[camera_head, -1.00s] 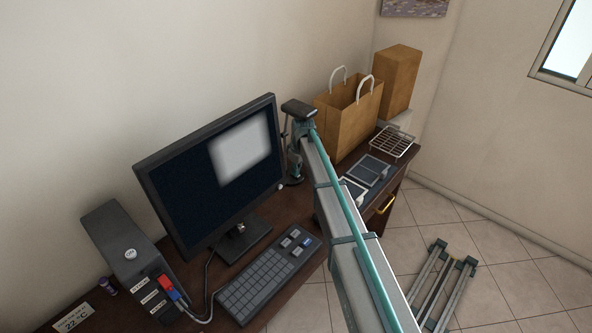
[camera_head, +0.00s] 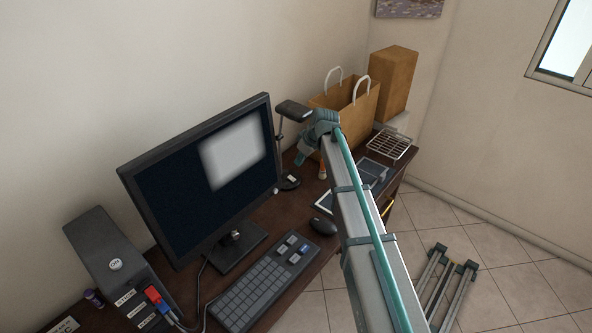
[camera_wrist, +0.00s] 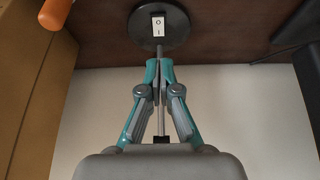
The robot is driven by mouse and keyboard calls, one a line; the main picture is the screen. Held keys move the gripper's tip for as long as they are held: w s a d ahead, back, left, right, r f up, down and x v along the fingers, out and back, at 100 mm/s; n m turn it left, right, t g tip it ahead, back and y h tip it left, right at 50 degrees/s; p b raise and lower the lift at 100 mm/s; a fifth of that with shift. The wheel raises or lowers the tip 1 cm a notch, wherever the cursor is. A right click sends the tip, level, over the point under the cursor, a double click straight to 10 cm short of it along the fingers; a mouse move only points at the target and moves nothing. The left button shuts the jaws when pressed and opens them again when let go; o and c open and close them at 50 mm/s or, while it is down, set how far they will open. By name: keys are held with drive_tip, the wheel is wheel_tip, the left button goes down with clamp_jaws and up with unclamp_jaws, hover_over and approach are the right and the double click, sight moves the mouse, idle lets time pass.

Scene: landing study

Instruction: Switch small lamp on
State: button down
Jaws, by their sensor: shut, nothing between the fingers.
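The small lamp (camera_head: 293,109) has a flat black head, a thin pole and a round black base (camera_head: 284,184), and stands between the monitor and the paper bag. In the wrist view the lamp base (camera_wrist: 178,35) is at the top and carries a white rocker switch (camera_wrist: 157,25) marked O and I. My gripper (camera_wrist: 159,62) is shut, with its teal fingertips together just below the base in that picture. The lamp's pole runs along the line of the fingers; contact cannot be told. In the head view my gripper (camera_head: 301,160) is right of the pole, above the desk.
A monitor (camera_head: 150,190) and keyboard (camera_head: 262,285) are left of the lamp, with a mouse (camera_head: 322,226) in front. A paper bag (camera_head: 357,120) stands behind my wrist. An orange object (camera_wrist: 55,12) is near the lamp base.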

drive_tip(key=d+f+m+h+b, duration=0.2)
drive_tip(key=d, duration=0.7)
drive_tip(key=d+f+m+t+h+b, duration=0.1)
drive_tip(key=d+f+m+h+b, duration=0.1)
drive_tip(key=d, duration=0.6)
drive_tip(key=d+f+m+h+b, duration=0.2)
drive_tip(key=d, duration=0.7)
drive_tip(key=shift+s+d+f+b, duration=0.15)
drive_tip(key=shift+d+b, duration=0.15)
drive_tip(key=shift+b, duration=0.1)
